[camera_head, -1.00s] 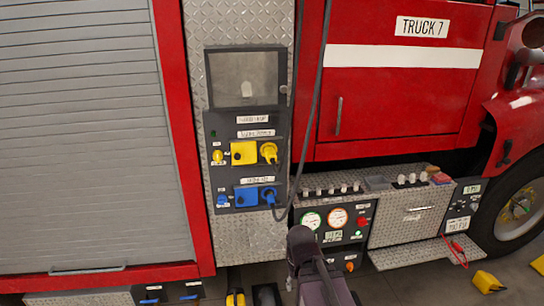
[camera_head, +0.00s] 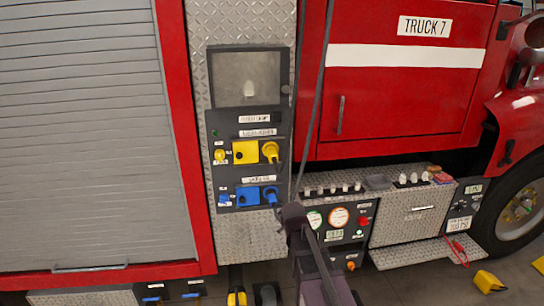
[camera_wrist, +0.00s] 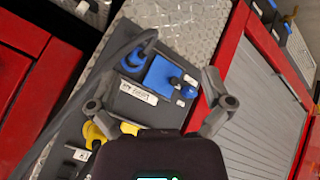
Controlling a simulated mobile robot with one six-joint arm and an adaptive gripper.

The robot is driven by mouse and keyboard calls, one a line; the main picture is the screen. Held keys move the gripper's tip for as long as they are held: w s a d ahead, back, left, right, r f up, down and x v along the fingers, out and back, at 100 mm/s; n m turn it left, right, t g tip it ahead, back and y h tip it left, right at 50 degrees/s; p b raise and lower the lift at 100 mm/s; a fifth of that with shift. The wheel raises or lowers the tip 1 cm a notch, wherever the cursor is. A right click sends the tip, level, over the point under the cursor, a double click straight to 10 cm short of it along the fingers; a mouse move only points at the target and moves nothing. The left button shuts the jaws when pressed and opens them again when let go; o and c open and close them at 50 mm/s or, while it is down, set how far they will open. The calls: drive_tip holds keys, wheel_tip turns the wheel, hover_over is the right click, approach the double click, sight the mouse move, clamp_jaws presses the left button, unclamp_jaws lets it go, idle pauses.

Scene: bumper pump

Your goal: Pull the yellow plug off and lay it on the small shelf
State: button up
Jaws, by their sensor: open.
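The yellow plug (camera_head: 269,151) sits in the panel to the right of a square yellow cover (camera_head: 245,152). In the wrist view the yellow plug (camera_wrist: 95,133) shows at the lower left, partly hidden by a finger. My gripper (camera_wrist: 160,98) is open and empty, its fingers spread in front of the panel. The blue plug and blue cover show between and beyond the fingers. In the head view my dark arm rises below the panel; its fingers cannot be made out. A diamond-plate ledge (camera_head: 412,255) juts out at the lower right; I cannot tell whether it is the small shelf.
A blue plug (camera_head: 270,195) sits below the yellow one, beside a blue cover (camera_head: 246,196). A dark cable (camera_head: 310,115) hangs along the panel's right side. A gauge panel (camera_head: 337,228) is at the lower right. A grey roller shutter (camera_head: 85,140) fills the left.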

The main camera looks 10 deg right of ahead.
sight(274, 159)
drive_tip(key=w+r+n+t, duration=0.3)
drive_tip(key=w+r, duration=0.1)
drive_tip(key=w, duration=0.1)
drive_tip(key=w+r+n+t, duration=0.3)
drive_tip(key=w+r, duration=0.2)
drive_tip(key=w, duration=0.1)
drive_tip(key=w+a+r+n+t, duration=0.1)
drive_tip(key=w+r+n+t, duration=0.2)
drive_tip(key=w+r, duration=0.1)
drive_tip(key=shift+w+r+n+y+p, duration=0.15)
drive_tip(key=shift+w+n+y, duration=0.05)
drive_tip(key=shift+w, duration=0.25)
drive_tip(key=shift+w+r+n+y+p, duration=0.15)
drive_tip(key=shift+w+n+y, duration=0.05)
drive_tip(key=shift+w, duration=0.25)
drive_tip(key=shift+w+a+r+n+t, duration=0.15)
drive_tip(key=shift+w+r+n+t, duration=0.15)
drive_tip(key=shift+r+t, duration=0.15)
drive_tip(key=shift+s, duration=0.1)
